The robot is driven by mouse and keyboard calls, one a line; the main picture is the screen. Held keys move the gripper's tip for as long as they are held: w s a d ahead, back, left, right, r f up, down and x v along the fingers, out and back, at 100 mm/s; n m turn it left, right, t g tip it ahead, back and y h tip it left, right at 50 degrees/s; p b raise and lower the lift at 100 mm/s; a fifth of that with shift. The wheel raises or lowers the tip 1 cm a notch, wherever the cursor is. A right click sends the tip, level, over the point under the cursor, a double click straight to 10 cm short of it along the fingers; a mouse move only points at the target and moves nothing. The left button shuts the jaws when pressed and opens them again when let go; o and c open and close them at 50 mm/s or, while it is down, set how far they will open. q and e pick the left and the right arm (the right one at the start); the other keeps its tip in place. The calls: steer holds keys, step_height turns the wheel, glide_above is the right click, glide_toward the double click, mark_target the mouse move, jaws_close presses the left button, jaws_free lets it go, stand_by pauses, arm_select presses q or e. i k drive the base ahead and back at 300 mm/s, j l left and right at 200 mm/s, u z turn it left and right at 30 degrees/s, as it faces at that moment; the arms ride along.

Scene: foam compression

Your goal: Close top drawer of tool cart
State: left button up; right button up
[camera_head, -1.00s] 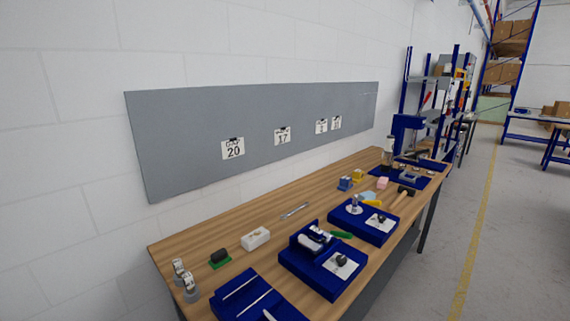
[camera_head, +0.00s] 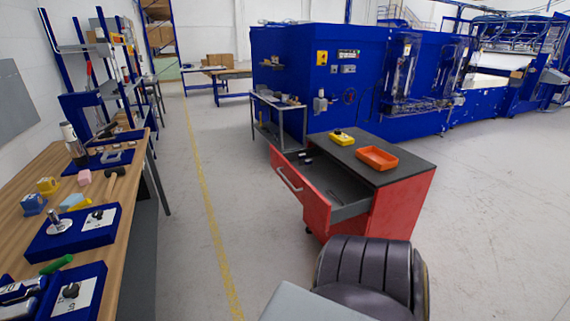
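The red tool cart (camera_head: 400,200) with a dark top stands right of centre in the head view. Its top drawer (camera_head: 325,185) is pulled out toward the left, with a silver handle (camera_head: 289,179) on its red front. A few small dark items lie inside the drawer. A yellow item (camera_head: 342,138) and an orange tray (camera_head: 377,158) sit on the cart top. Neither of my grippers is in view. A dark rounded part and a grey panel, probably mine, show at the bottom, in front of the cart.
A wooden workbench (camera_head: 30,218) with blue trays and tools runs along the left. A small grey trolley (camera_head: 280,121) stands behind the cart, before a large blue machine (camera_head: 330,70). Clear floor with a yellow line lies between bench and cart; more open floor is at right.

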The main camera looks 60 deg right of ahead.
mark_target(309, 188)
steer(key=z, duration=2.15)
steer(key=i+l+u, duration=0.1)
steer(key=i+l, duration=0.45)
